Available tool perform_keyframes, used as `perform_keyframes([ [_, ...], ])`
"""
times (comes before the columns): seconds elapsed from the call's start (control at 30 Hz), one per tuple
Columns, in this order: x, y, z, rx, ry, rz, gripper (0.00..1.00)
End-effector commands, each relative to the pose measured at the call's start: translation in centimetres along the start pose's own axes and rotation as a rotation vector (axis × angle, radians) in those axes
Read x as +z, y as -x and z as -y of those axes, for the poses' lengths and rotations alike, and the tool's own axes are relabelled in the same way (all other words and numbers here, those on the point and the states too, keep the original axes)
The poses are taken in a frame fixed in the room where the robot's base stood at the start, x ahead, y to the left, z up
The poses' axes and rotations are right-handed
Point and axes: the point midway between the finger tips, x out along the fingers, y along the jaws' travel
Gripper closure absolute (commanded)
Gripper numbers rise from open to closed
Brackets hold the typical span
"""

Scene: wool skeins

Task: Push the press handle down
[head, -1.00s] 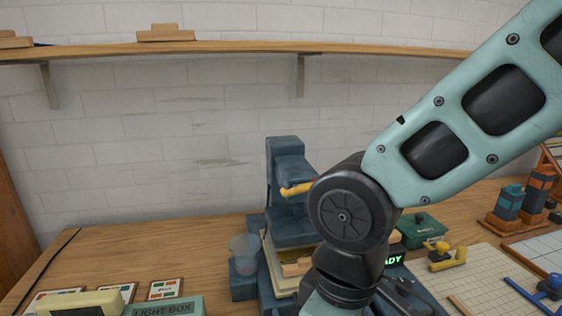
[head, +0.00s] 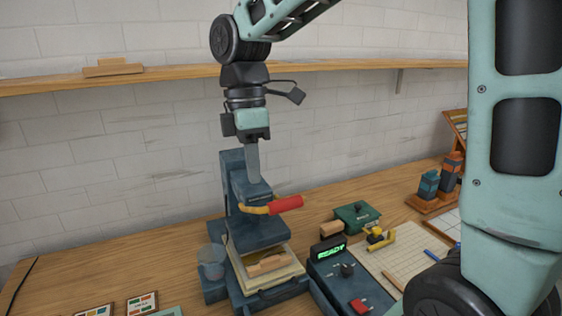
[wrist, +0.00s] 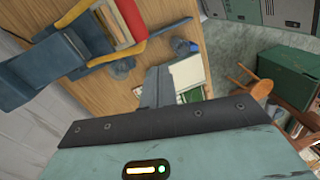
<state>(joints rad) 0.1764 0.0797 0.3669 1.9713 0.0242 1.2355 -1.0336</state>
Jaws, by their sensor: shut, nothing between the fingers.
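The blue press (head: 262,232) stands on the wooden bench against the wall. Its handle has a yellow arm and a red grip (head: 287,204), which sticks out to the right at the front. In the wrist view the red grip (wrist: 125,20) is at the upper left, apart from my fingers. My gripper (head: 253,180) is shut and empty, pointing down above the press head, up and left of the red grip. Its fingers also show in the wrist view (wrist: 155,88). The head view does not settle whether the fingertips touch the press top.
A control box with a green READY display (head: 331,251) stands right of the press. A clear cup (head: 211,258) is at its left. A green box (head: 357,216) and a yellow tool (head: 379,237) lie further right. A wall shelf (head: 150,77) runs behind my arm.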

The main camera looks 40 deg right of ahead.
Motion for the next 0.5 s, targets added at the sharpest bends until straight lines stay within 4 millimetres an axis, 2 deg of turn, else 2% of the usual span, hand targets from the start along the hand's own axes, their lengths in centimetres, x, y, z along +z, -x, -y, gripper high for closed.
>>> perform_keyframes([
  [0.03,1.6,3.5,-1.3,-0.011,0.025,-0.003,1.0],
  [0.1,3.4,5.9,-2.6,-0.026,0.076,-0.002,1.0],
  [0.2,5.2,7.7,-3.7,-0.041,0.128,-0.002,1.0],
  [0.33,6.0,8.1,-4.1,-0.05,0.154,-0.002,1.0],
  [0.5,6.0,6.0,-3.9,-0.054,0.157,-0.001,1.0],
])
